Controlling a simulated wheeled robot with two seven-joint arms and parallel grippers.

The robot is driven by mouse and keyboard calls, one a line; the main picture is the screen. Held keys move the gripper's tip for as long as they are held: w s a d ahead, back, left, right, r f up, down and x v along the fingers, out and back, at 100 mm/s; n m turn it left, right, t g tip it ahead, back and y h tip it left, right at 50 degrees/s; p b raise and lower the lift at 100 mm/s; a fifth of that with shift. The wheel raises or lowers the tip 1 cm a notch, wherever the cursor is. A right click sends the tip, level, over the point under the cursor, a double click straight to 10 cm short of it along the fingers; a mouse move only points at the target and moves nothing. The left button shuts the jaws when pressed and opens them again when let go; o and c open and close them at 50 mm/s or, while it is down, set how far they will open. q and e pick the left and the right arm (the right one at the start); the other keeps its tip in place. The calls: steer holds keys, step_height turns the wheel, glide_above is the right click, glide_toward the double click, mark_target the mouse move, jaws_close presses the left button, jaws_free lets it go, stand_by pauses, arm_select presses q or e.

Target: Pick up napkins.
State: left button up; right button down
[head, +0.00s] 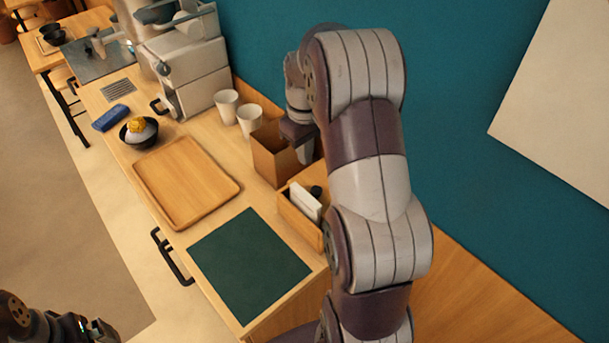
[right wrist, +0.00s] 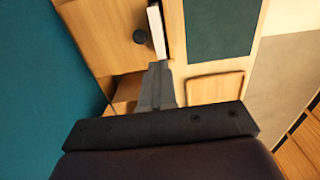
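The napkins are a white upright stack (head: 305,201) in a light wooden holder (head: 298,217) near the wall side of the counter. My right gripper (head: 304,152) is over the brown open box (head: 270,158), behind the holder and apart from the napkins. Its fingers (right wrist: 157,68) look shut together with nothing seen between them. Part of my left arm shows at the lower left; its gripper is out of view.
A wooden tray (head: 186,182) and a dark green mat (head: 249,264) lie on the counter (head: 213,228). Two white cups (head: 238,111) stand behind the box. A black bowl (head: 139,133) with food, a blue cloth (head: 110,118) and a coffee machine (head: 190,70) stand further back.

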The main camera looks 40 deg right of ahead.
step_height(320, 180, up, 3)
steer(key=shift+r+p, duration=0.2)
steer(key=shift+p, duration=0.9)
steer(key=shift+c, duration=1.9)
jaws_free()
steer(key=shift+w, duration=0.15)
